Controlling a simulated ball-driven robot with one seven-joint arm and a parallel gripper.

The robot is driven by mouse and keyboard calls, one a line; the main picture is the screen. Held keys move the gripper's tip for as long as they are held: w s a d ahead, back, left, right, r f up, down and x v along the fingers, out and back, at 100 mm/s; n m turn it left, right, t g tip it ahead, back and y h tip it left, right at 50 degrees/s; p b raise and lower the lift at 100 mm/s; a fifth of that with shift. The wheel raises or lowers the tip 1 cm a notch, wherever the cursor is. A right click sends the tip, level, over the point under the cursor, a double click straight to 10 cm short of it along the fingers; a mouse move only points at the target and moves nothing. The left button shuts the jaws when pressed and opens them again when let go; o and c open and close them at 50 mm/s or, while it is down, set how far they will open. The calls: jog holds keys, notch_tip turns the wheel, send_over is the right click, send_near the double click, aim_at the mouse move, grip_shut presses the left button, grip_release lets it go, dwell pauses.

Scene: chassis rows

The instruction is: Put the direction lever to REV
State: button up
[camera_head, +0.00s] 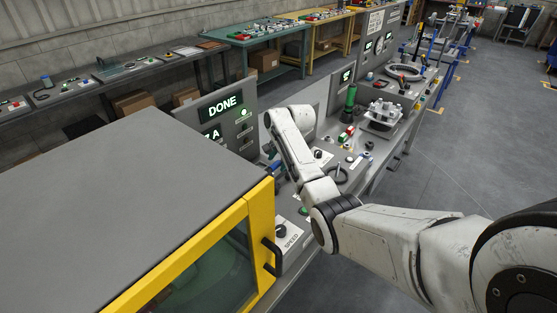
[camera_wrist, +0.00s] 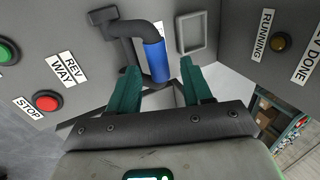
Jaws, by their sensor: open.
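The direction lever (camera_wrist: 153,52) shows in the wrist view as a dark bent arm with a blue grip, mounted on a grey panel. A white label (camera_wrist: 68,68) reading REV WAY is on the panel left of it. My gripper (camera_wrist: 165,78) is open, with its two teal fingers on either side of the blue grip. The grip looks nearer the left finger; I cannot tell whether they touch. In the head view my arm reaches to the grey console, and the lever and fingertips are mostly hidden there.
A red STOP button (camera_wrist: 47,100) and a green button (camera_wrist: 8,52) are left of the lever. An amber lamp (camera_wrist: 281,41) labelled RUNNING is at right. The yellow-framed machine (camera_head: 235,215) stands close to my arm. A lit DONE display (camera_head: 222,107) is behind it.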

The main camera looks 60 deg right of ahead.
jog(key=shift+f, duration=0.25)
jog(key=shift+c, duration=0.3)
grip_shut()
